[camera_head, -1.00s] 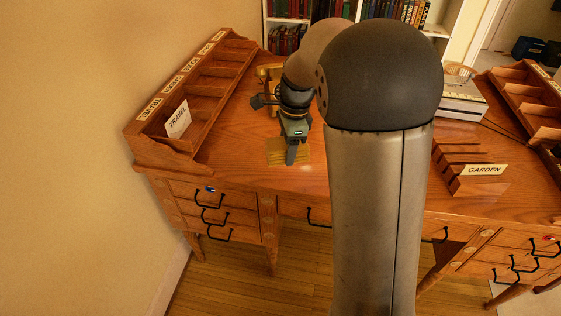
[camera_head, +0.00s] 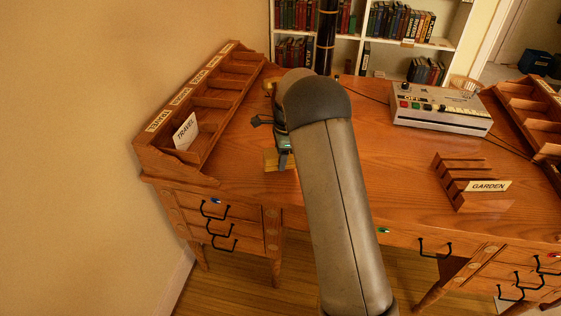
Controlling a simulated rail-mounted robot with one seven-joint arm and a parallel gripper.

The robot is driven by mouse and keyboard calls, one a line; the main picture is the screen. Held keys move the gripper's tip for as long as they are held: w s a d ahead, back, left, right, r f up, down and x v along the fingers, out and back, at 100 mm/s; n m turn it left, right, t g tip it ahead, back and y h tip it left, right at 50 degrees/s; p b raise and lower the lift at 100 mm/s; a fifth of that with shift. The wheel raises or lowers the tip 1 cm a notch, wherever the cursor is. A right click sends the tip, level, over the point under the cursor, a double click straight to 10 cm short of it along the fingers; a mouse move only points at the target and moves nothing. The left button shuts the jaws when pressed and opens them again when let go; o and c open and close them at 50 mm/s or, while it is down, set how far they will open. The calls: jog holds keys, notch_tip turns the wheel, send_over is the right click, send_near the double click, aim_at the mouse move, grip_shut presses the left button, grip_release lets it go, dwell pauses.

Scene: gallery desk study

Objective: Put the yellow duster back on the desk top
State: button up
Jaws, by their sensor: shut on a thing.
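The yellow duster (camera_head: 270,160) is a flat, yellowish square at the lower end of my gripper (camera_head: 284,158), over the left-middle part of the wooden desk top (camera_head: 345,195). My gripper points down and is shut on the duster. The fingertips are small and dark here, and my arm covers part of them and the duster's right side. I cannot tell whether the duster touches the desk top or hangs just above it.
A grey device with coloured buttons (camera_head: 440,108) is at the back right. A slotted holder with a GARDEN card (camera_head: 488,186) stands right. The desk's middle is largely clear.

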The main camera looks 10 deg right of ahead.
jog(key=shift+f, duration=1.3)
jog(key=shift+f, duration=0.15)
jog(key=o, duration=1)
jog(key=r, duration=0.4)
jog(key=d+r, duration=0.1)
jog(key=r, duration=0.7)
jog(key=shift+s+d+r, duration=0.1)
jog(key=shift+d, duration=0.15)
